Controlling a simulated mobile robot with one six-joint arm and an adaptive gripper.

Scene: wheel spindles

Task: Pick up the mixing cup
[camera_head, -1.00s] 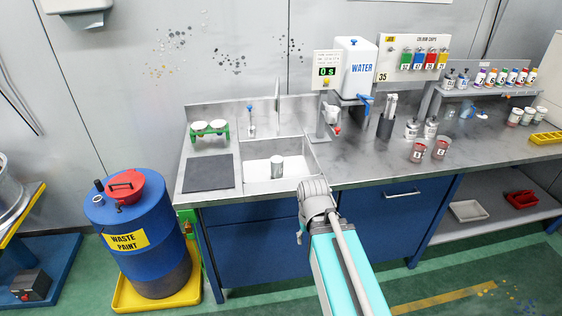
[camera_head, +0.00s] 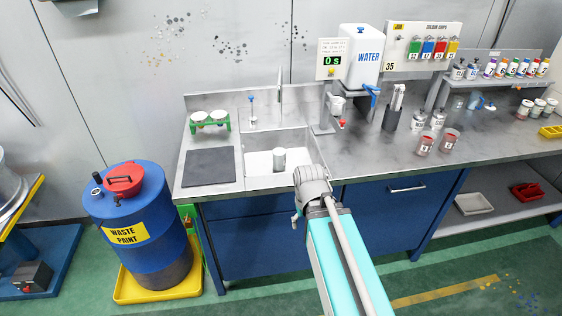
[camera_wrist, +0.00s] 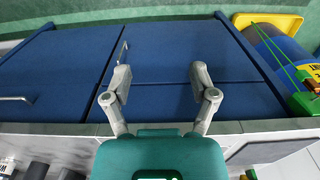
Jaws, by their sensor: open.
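A small silver-grey cup (camera_head: 279,158) stands upright in the sink (camera_head: 256,164) in the head view. It is the plainest cup in sight, but no label confirms it as the mixing cup. My gripper (camera_head: 296,219) hangs at the counter's front edge, to the right of and nearer than the cup, and is mostly hidden by my wrist. In the wrist view my gripper (camera_wrist: 160,76) is open and empty, its two fingers apart in front of the blue cabinet doors (camera_wrist: 165,55). The cup does not show there.
Reddish cups (camera_head: 426,144) and grey tins stand on the counter (camera_head: 375,155) to the right. A water tank (camera_head: 361,56) and dispenser are behind. A dark mat (camera_head: 209,167) and green holder (camera_head: 209,124) lie left of the sink. A waste paint drum (camera_head: 130,215) stands on the floor.

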